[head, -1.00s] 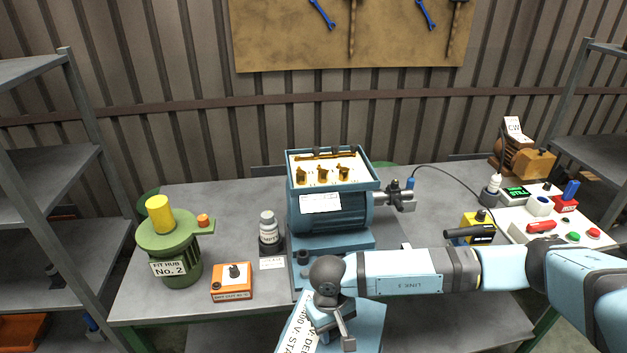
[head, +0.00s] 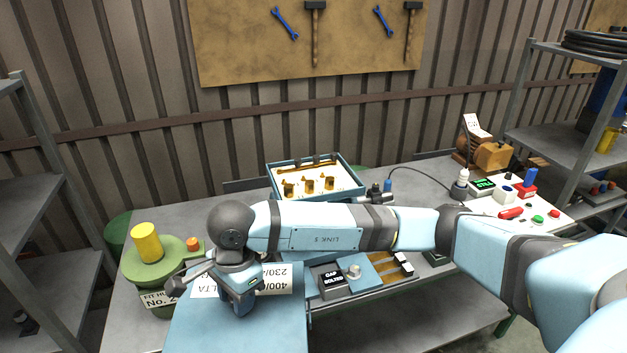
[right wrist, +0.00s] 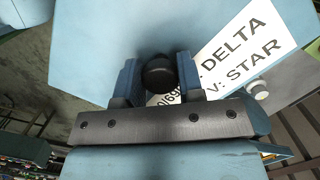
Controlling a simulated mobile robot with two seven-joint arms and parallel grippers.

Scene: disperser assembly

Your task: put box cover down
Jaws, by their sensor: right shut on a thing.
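The box cover (head: 200,335) is a light blue flat plate with a white label marked with voltages, STAR and DELTA. It is in the front left of the head view, overlapping the table's front edge. My right gripper (head: 240,298) is shut on the cover's round black knob, which shows between the two fingers in the right wrist view (right wrist: 158,74). I cannot tell whether the cover touches anything below. The open terminal box (head: 358,183) with brass terminals stands behind my right arm, which hides the motor body under it. My left gripper is not in view.
A green hub (head: 190,258) marked No. 2, with a yellow cylinder (head: 146,243), stands left of my gripper. A blue tray with a black GAP BOLTED block (head: 332,281) lies right of the cover. A white control panel (head: 486,208) is at the right.

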